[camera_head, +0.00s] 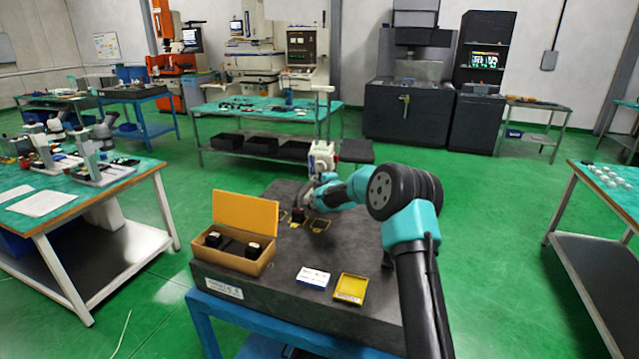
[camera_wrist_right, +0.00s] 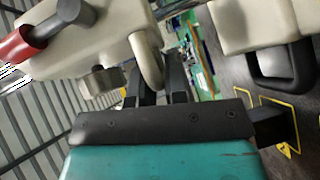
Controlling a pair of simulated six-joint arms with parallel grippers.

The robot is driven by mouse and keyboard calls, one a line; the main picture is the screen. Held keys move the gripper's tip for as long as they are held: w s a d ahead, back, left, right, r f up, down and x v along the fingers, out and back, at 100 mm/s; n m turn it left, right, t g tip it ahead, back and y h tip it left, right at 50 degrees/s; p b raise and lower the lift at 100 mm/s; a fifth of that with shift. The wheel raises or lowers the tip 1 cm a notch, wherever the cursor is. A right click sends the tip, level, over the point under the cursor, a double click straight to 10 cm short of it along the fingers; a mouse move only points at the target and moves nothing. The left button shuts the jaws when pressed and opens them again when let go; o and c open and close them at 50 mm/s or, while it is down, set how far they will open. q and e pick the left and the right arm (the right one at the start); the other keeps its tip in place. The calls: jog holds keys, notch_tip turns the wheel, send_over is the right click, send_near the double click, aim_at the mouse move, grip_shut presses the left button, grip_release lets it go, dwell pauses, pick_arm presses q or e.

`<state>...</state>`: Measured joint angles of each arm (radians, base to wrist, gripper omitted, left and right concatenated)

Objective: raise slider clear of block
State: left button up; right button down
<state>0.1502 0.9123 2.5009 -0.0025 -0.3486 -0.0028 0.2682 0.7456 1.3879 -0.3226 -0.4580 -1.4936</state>
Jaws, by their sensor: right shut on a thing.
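A whitish upright instrument (camera_head: 322,158) stands at the back of the dark work surface. Its off-white slider part (camera_wrist_right: 150,62) fills the upper left of the right wrist view, near a red-ended knob (camera_wrist_right: 28,42). My right gripper (camera_head: 306,194) is beside the instrument; its dark fingers (camera_wrist_right: 160,82) are shut on a pale curved part, apparently of the slider. A small dark block (camera_head: 298,215) sits just below the gripper, by a yellow outline. The gap between slider and block is too small to judge. My left gripper is not in view.
An open wooden box (camera_head: 236,262) with dark pieces stands at the left front of the surface (camera_head: 278,292). A white-and-blue card (camera_head: 313,277) and yellow tray (camera_head: 351,288) lie at the front.

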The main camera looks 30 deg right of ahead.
aim_at(319, 167)
notch_tip(319, 167, up, 6)
jog(key=shift+f, duration=0.15)
jog(key=c, duration=1.5)
grip_release()
jog(key=shift+o, duration=0.2)
jog(key=s+a+r, duration=0.1)
jog(key=s+r, duration=0.1)
jog(key=s, duration=1.5)
jog(key=shift+a+r, duration=0.15)
jog(key=shift+r, duration=0.2)
